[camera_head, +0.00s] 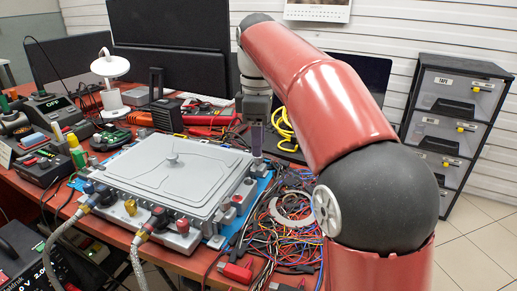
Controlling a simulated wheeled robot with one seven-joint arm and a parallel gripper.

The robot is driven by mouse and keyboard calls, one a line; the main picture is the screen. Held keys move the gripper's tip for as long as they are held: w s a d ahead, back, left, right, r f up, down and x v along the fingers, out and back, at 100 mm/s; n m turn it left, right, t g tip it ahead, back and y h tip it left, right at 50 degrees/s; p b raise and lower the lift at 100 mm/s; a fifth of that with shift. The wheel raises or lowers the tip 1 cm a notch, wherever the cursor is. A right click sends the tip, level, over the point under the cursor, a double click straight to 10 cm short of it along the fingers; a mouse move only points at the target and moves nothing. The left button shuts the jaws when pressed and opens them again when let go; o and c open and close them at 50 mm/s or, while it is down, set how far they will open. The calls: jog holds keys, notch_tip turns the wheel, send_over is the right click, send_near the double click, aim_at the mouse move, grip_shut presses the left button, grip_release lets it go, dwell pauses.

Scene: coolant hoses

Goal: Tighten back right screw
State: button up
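A grey metal cold plate unit (165,185) with a round knob on its lid lies on a blue base on the red workbench. My gripper (256,153) points straight down at the unit's back right corner. Its slender lower end reaches the corner or is just above it; I cannot tell if it touches. The back right screw is hidden behind or under the gripper. The view is too small to show whether the fingers are open or shut, or whether they hold anything. Small fittings (237,199) sit along the unit's right edge.
Two braided hoses (62,238) with blue and red connectors join the front left. Tangled wires and a metal ring (292,208) lie to the right. A white lamp (110,68), monitors (170,45) and yellow cable (283,128) stand behind. A drawer cabinet (455,115) stands right.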

aim_at(258, 159)
jog(key=shift+f, duration=1.6)
jog(key=shift+c, duration=0.3)
